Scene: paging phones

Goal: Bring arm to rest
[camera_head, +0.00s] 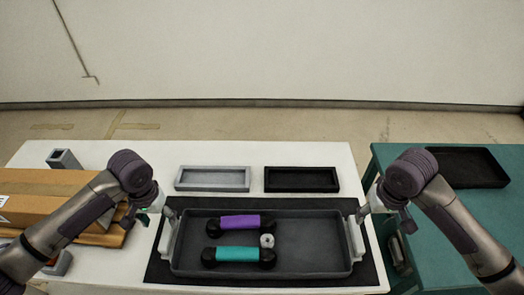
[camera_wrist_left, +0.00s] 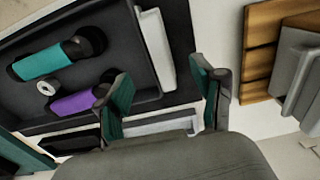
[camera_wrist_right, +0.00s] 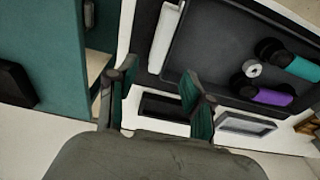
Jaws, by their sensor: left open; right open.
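A dark grey tray (camera_head: 310,264) with light handles at both short ends sits on a black mat (camera_head: 160,272). Inside lie a purple-gripped handset (camera_head: 240,222), a teal-gripped handset (camera_head: 237,253) and a small white roll (camera_head: 267,240). My left gripper (camera_head: 152,207) is open by the tray's left handle (camera_head: 168,235); in the left wrist view its fingers (camera_wrist_left: 165,95) have nothing between them. My right gripper (camera_head: 373,205) is open by the right handle (camera_head: 355,238); its fingers (camera_wrist_right: 157,95) are also empty in the right wrist view. Exact fingertip clearance from the handles is unclear.
A grey shallow tray (camera_head: 213,188) and a black one (camera_head: 302,191) stand behind on the white table. A cardboard box (camera_head: 45,193) is at left, partly behind my left arm. A teal table (camera_head: 425,228) with a black tray (camera_head: 467,167) is at right.

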